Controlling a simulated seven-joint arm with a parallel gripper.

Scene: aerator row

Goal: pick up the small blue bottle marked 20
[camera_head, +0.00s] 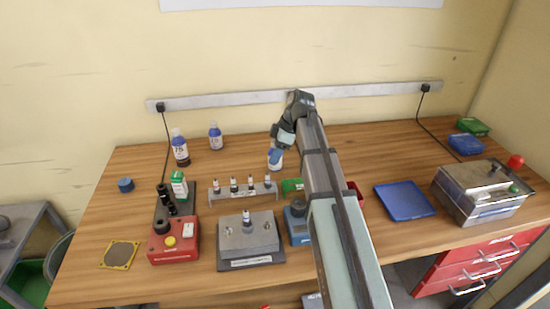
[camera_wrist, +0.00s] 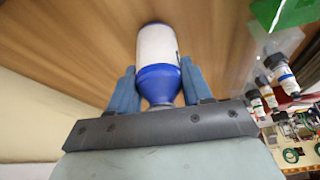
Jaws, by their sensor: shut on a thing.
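My gripper (camera_head: 275,152) is at the back middle of the table, pointing down. Its blue fingers (camera_wrist: 160,82) are shut on a small bottle (camera_wrist: 157,50) with a blue shoulder and a white label. The bottle's white lower part (camera_head: 275,164) shows below the fingers in the head view. Only an edge of dark print shows on its label, so I cannot read its number. I cannot tell whether its base touches the table.
A rack of small vials (camera_head: 243,196) is in front, beside a green block (camera_head: 292,186). A blue tray (camera_head: 405,201) and a metal box (camera_head: 480,196) are right.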

